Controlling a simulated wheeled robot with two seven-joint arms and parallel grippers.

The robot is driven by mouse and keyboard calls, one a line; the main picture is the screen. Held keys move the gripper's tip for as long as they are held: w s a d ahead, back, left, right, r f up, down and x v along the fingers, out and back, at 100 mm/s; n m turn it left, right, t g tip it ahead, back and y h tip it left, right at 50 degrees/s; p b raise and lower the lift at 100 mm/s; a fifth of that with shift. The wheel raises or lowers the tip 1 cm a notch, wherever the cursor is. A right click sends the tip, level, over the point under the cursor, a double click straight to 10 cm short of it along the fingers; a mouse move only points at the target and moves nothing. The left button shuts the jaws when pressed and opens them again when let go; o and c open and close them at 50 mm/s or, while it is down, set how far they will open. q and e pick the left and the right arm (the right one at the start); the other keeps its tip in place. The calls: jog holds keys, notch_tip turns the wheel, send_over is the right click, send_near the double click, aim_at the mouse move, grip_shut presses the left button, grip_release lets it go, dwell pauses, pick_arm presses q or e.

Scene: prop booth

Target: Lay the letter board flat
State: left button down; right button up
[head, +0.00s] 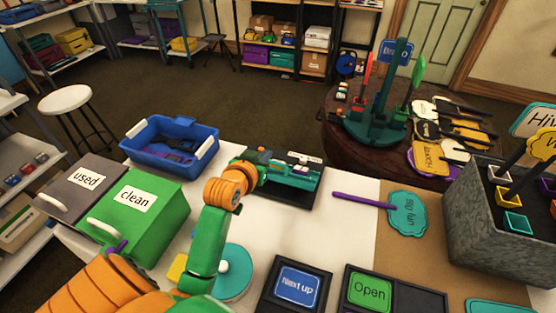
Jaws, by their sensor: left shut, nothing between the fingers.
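My left arm reaches up from the bottom, and its gripper (262,160) is shut and empty at the left end of a teal and black piece (292,174) at the back of the white table. This piece carries a white strip with small lettering along its top and may be the letter board. It looks raised over a dark base. The gripper overlaps its left end, and I cannot tell whether they touch. My right gripper is out of view.
A blue bin (170,143) and grey "used" and green "clean" boxes (135,205) stand left. "Next up" (296,288) and "Open" (370,291) signs lie in front. A teal paddle sign (405,212) lies right, beside a grey planter box (490,240).

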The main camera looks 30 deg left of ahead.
aim_at(272, 163)
pick_arm(q)
jog(key=b+x, duration=0.1)
jog(key=x, duration=0.8)
jog(key=shift+f, duration=0.25)
jog(key=shift+s+d+f+p, duration=0.2)
jog(key=shift+s+f+p, duration=0.15)
jog(key=shift+s, duration=0.25)
jog(key=shift+s+d+f+p, duration=0.15)
jog(key=shift+s+f+p, duration=0.2)
jog(key=shift+s, duration=0.25)
jog(key=shift+s+d+f, duration=0.1)
jog(key=shift+s, duration=0.35)
jog(key=shift+w+f, duration=0.1)
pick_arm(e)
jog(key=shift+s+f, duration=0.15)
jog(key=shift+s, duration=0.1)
